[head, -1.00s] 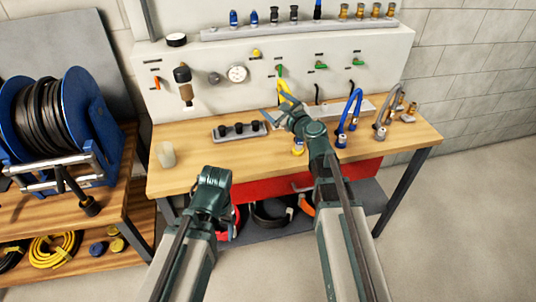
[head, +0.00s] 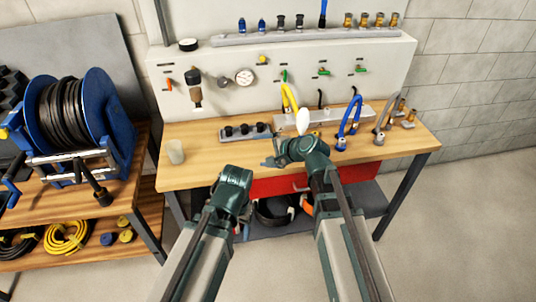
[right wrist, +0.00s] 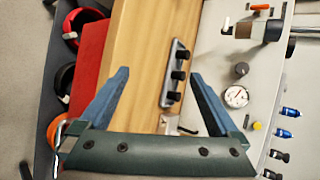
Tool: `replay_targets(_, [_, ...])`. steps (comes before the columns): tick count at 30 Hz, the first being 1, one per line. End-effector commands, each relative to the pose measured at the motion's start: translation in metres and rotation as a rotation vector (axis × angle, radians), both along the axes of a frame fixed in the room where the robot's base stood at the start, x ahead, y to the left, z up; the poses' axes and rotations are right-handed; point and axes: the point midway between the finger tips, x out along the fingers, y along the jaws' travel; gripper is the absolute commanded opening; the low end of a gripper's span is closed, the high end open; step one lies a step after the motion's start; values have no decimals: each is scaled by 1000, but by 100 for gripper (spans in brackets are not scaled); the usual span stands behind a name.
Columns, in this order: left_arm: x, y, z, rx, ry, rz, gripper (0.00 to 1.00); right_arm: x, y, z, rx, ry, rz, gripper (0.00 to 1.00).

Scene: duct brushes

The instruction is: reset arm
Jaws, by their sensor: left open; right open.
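My right gripper (head: 268,161) is over the front part of the wooden workbench (head: 200,176), pointing left. In the right wrist view its two blue fingers (right wrist: 160,76) are spread wide with nothing between them. Beyond them is a grey block with black knobs (right wrist: 174,74), which lies on the bench in the head view (head: 243,131). My left gripper (head: 243,222) is lower, in front of the bench's front edge, pointing down. It is open, but its fingers are largely hidden behind its wrist.
Yellow (head: 290,98) and blue (head: 350,115) hoses stand at the bench's back right. A white oval thing (head: 302,121) shows just above my right wrist. A pale cup (head: 176,151) stands at the left. A blue hose reel (head: 100,110) is on the left bench.

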Motion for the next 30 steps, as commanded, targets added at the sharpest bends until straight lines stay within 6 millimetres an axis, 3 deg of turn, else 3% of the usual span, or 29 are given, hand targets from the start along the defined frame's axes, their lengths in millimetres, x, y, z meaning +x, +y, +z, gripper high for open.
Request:
replay_targets(22, [0, 0, 2, 0, 0, 0, 71, -6, 3, -4, -47, 1, 41, 98])
replay_targets(30, [0, 0, -6, 0, 0, 0, 71, 13, -8, 5, 85, -2, -75, 98])
